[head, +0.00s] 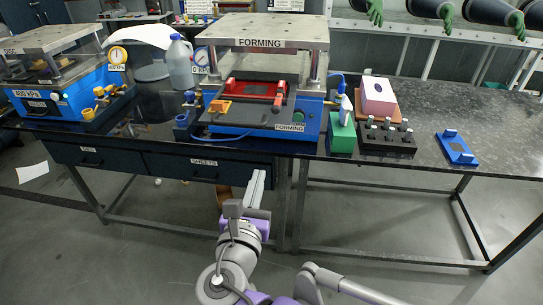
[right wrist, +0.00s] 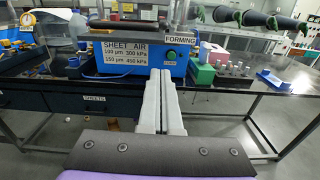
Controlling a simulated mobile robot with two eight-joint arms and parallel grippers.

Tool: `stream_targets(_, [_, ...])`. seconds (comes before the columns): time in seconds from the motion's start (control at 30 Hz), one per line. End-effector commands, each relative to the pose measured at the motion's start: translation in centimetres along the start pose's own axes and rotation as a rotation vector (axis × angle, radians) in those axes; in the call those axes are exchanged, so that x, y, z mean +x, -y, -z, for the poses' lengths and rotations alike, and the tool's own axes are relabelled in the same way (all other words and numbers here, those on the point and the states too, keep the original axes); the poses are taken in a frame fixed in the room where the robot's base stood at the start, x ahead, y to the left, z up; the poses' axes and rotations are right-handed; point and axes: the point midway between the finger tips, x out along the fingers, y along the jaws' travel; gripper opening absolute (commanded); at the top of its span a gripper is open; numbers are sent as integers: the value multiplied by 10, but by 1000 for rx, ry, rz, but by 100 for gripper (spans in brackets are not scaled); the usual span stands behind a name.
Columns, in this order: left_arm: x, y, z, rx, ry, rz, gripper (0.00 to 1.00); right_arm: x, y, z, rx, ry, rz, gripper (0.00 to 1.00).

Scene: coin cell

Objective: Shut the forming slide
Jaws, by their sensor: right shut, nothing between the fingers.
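The forming press (head: 265,44), labelled FORMING, stands on the dark bench. Its slide, a red tray with a dark plate (head: 249,88), shows at the front between the posts, above the blue base. A red-topped dark handle (head: 279,93) stands at its right side. The slide appears to stick out toward me. In the right wrist view a dark plate edge (right wrist: 122,27) lies above the blue base (right wrist: 150,57). My right gripper (head: 258,178) is shut and empty, in front of the drawers and below the bench top. The right wrist view shows its fingers (right wrist: 160,80) together. My left gripper is not in view.
Left of the press are a grey jug (head: 180,64) and another blue press (head: 45,98) marked 400 kPa. To its right are a green block (head: 342,136), a black rack (head: 387,139) and a blue fixture (head: 457,148). The bench's right end is mostly clear.

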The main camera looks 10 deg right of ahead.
Motion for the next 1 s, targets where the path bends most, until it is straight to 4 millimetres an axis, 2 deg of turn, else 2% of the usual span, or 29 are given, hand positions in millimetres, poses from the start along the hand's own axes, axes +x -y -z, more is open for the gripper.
stream_targets(0.17, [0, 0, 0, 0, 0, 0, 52, 12, -4, -4, -25, 17, -5, 0])
stream_targets(0.7, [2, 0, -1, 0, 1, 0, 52, 118, -3, -5, -21, 15, -3, 0])
stream_targets(0.83, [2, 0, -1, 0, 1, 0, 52, 132, -4, -6, -21, 15, -5, 0])
stream_targets(1.0, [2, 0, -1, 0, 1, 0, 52, 139, -4, -5, -21, 14, -6, 0])
